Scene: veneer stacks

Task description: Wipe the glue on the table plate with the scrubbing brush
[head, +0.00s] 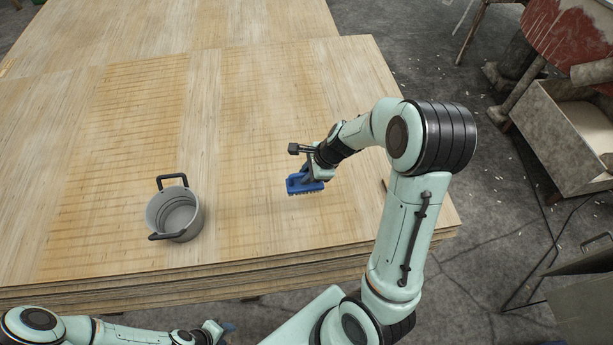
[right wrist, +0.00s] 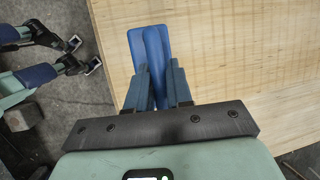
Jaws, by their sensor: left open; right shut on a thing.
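The scrubbing brush (head: 298,184) is blue with short bristles underneath, over the right part of the table plate (head: 250,222), a stack of pale wood veneer. My right gripper (head: 310,174) is shut on the brush from above. In the right wrist view, the brush (right wrist: 148,50) shows between the fingers of my right gripper (right wrist: 157,88). I cannot tell whether its bristles touch the wood. I cannot make out any glue on the plate. My left gripper (head: 218,331) is low at the bottom edge, off the stack's front; its open, empty fingers show in the right wrist view (right wrist: 84,55).
A grey pot (head: 160,213) with two dark handles stands on the stack, left of the brush. The wood between pot and brush is clear. Another veneer stack (head: 150,25) lies behind. A grey bin (head: 565,135) and a red machine (head: 570,40) stand at the right.

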